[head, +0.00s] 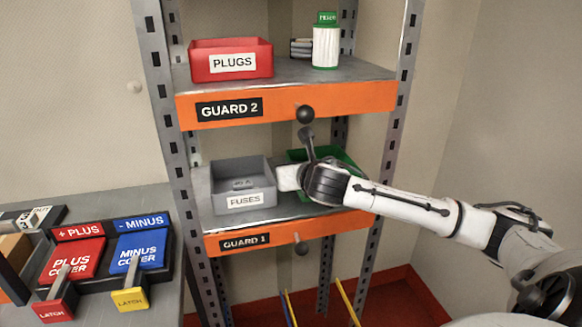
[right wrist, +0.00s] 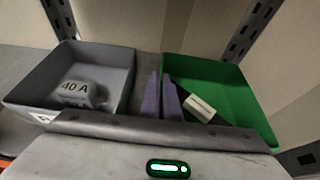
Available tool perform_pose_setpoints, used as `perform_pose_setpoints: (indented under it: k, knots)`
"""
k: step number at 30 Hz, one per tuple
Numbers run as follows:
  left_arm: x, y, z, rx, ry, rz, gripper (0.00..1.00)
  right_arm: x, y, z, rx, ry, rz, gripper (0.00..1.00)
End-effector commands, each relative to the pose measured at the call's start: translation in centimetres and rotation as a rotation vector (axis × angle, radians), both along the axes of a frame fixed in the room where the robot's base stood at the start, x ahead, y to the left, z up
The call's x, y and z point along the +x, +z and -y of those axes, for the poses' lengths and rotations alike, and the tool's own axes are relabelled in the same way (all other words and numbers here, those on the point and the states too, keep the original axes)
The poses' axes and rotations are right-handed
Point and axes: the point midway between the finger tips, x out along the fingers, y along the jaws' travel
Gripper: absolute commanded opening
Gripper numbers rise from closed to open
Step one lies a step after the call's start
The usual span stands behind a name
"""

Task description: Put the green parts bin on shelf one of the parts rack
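The green parts bin (head: 342,158) is at the lower shelf of the rack, behind my right gripper (head: 290,176) and to the right of the grey FUSES bin. The right wrist view shows the green bin (right wrist: 225,92) with a pale and dark part inside. The purple fingertips of my right gripper (right wrist: 161,97) are close together at the green bin's left wall, one on each side of it. I cannot tell whether they press on it. The lower shelf's orange front (head: 335,228) carries a GUARD 1 label. My left gripper is in neither view.
The grey FUSES bin (head: 243,186) is close beside my right gripper, with a 40 A part (right wrist: 75,93) inside. The upper GUARD 2 shelf (head: 290,104) holds a red PLUGS bin (head: 232,62) and a white-green container (head: 326,44). A bench with red and blue covers stands left.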

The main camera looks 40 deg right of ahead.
Motion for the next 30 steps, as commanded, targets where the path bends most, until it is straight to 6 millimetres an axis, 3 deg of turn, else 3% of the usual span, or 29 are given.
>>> perform_pose_setpoints:
  k: [8,13,25,29,30]
  knots:
    - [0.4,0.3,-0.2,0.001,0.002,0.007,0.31,2.5,0.0,1.3,0.0,0.0,0.001,0.0]
    - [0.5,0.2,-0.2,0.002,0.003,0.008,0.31,2.3,-1.3,1.3,-0.002,0.002,0.001,0.0]
    - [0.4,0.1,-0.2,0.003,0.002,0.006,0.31,2.3,-1.6,1.3,-0.003,0.001,0.001,0.0]
    - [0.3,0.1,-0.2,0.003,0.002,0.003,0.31,2.3,-1.7,1.3,-0.001,0.0,0.0,0.21]
    - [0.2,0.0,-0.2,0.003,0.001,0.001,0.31,2.3,-1.7,1.3,-0.001,0.0,0.0,0.21]
